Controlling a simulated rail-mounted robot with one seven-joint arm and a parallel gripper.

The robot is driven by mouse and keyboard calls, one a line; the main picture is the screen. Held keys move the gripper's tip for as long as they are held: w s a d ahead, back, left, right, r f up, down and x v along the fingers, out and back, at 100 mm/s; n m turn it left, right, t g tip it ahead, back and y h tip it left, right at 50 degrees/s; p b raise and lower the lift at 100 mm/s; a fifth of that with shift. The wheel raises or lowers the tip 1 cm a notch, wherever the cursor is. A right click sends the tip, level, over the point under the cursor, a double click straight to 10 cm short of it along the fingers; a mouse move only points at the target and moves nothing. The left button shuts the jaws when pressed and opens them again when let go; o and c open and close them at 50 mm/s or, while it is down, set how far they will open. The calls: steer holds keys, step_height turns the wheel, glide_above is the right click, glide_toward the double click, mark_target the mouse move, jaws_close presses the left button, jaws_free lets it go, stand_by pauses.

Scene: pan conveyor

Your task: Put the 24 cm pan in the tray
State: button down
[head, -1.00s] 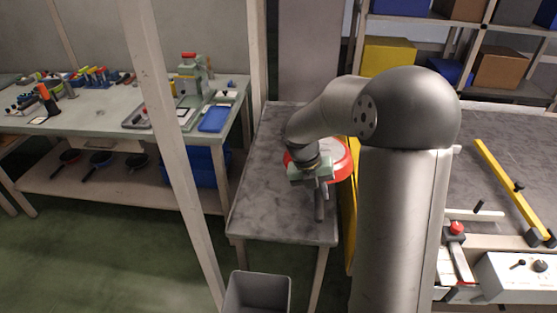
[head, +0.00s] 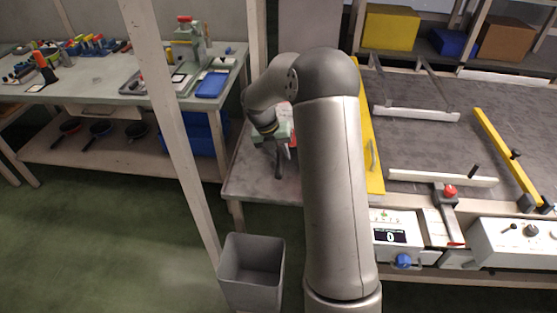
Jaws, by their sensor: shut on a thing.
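My gripper (head: 274,140) is over the grey side table (head: 245,185), left of my arm column. It is shut on the handle of a pan (head: 279,164); the dark handle points toward the front edge of the table. The pan's red body is almost wholly hidden behind my arm, so its size and whether it touches the table cannot be told. A blue tray-like thing (head: 212,84) lies on the workbench at the back left; I cannot tell whether it is the task's tray.
A grey bin (head: 250,272) stands on the floor in front of the side table. A pale post (head: 172,130) rises left of it. A conveyor with white bars (head: 442,178) and a yellow bar (head: 506,158) is at the right. Several pans (head: 101,131) sit on the workbench's lower shelf.

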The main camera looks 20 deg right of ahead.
steer(key=w+f, duration=0.2)
steer(key=f, duration=0.1)
steer(key=shift+w+d, duration=0.3)
steer(key=shift+w, duration=0.05)
step_height(320, 180, down, 3)
steer(key=shift+r, duration=0.1)
steer(key=c, duration=1.2)
jaws_free()
steer(key=shift+s, duration=0.1)
steer(key=v, duration=1.2)
